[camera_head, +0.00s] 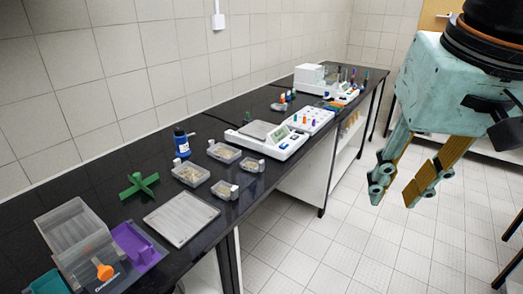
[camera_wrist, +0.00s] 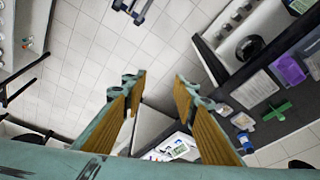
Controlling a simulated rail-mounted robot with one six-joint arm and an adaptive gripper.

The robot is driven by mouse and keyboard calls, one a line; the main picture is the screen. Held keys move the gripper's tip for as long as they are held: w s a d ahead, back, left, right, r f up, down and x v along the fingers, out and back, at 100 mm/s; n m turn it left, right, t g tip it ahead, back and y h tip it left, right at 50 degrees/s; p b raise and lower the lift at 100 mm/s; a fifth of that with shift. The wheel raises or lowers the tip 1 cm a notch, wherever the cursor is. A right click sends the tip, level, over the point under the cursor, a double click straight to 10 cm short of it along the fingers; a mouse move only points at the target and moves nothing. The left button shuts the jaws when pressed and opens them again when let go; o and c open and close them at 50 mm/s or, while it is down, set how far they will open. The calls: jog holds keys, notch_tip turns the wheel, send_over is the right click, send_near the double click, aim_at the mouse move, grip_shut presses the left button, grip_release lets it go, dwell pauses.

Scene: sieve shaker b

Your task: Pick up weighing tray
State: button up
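Several small clear trays with pale contents stand on the black bench in the head view: one at the back (camera_head: 224,152), one at the left (camera_head: 190,174), one at the front (camera_head: 224,190) and one at the right (camera_head: 251,165). I cannot tell which is the weighing tray. A white balance (camera_head: 267,140) with a grey plate stands just behind them. My gripper (camera_head: 397,191) hangs over the floor to the right of the bench, well apart from the trays. It is open and empty, its fingers (camera_wrist: 159,86) spread in the wrist view.
A flat grey panel (camera_head: 181,217), a green cross-shaped piece (camera_head: 139,185), a blue bottle (camera_head: 182,142), a purple holder (camera_head: 136,243) and a clear box (camera_head: 75,236) stand on the near bench. More instruments (camera_head: 310,77) stand at the far end. The tiled floor (camera_head: 300,250) beside the bench is open.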

jog(key=w+a+r+m+g+p, duration=0.1)
jog(key=w+a+r+p, duration=0.1)
jog(key=w, duration=0.6)
jog(key=w+a+r+p, duration=0.2)
jog(key=w, duration=0.7)
jog(key=m+g+p, duration=0.2)
jog(key=m+p, duration=0.2)
jog(key=p, duration=0.9)
send_over(261, 161)
notch_tip(261, 161, down, 22)
jog(key=shift+d+r, duration=0.15)
jog(key=shift+s, duration=0.1)
jog(key=shift+f+p, duration=0.3)
jog(key=shift+f, duration=4.05)
jog(key=shift+f+p, duration=0.35)
jog(key=shift+f, duration=2.25)
